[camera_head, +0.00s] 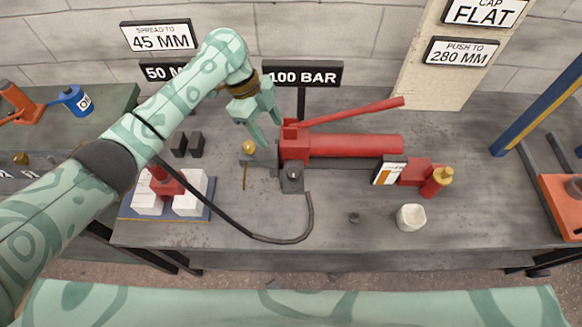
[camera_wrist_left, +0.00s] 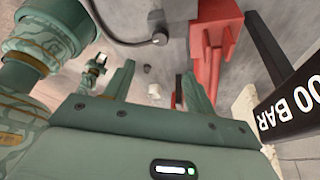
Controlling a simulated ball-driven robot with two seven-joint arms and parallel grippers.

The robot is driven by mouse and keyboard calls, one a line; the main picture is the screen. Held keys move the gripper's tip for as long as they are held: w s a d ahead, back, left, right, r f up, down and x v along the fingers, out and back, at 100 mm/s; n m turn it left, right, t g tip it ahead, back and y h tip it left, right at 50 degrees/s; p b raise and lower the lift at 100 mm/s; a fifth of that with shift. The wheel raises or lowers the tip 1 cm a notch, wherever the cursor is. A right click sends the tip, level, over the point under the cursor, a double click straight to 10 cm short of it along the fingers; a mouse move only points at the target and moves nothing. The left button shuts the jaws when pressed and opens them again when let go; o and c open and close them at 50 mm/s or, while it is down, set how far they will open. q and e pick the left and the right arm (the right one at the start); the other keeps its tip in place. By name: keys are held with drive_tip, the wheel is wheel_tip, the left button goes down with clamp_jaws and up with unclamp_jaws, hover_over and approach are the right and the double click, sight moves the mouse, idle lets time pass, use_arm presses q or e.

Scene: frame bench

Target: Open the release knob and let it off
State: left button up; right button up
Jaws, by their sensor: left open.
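A red hand pump (camera_head: 350,145) with a long raised lever lies on the grey bench, and its red body also shows in the wrist view (camera_wrist_left: 207,45). A small brass knob (camera_head: 249,147) sits on a grey block at its left end. A dark round part (camera_head: 293,173) sits in front of the pump, near the black hose's end. Which one is the release knob is not labelled. My left gripper (camera_head: 271,133) is open and empty, above the pump's left end and just right of the brass knob. Its open fingers show in the wrist view (camera_wrist_left: 158,68).
The black hose (camera_head: 260,238) curves across the bench front. The "100 BAR" sign (camera_head: 303,75) stands behind the pump. A white cup (camera_head: 411,217) and yellow-topped red bottle (camera_head: 437,181) stand right. Green parts of mine (camera_wrist_left: 50,35) show at left; I cannot identify my right gripper there.

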sight(293, 172)
use_arm(q)
drive_tip(key=b+x, duration=0.6)
drive_tip(key=x, duration=0.9)
drive_tip(key=shift+d+f, duration=0.2)
drive_tip(key=shift+f, duration=0.15)
drive_tip(key=c, duration=1)
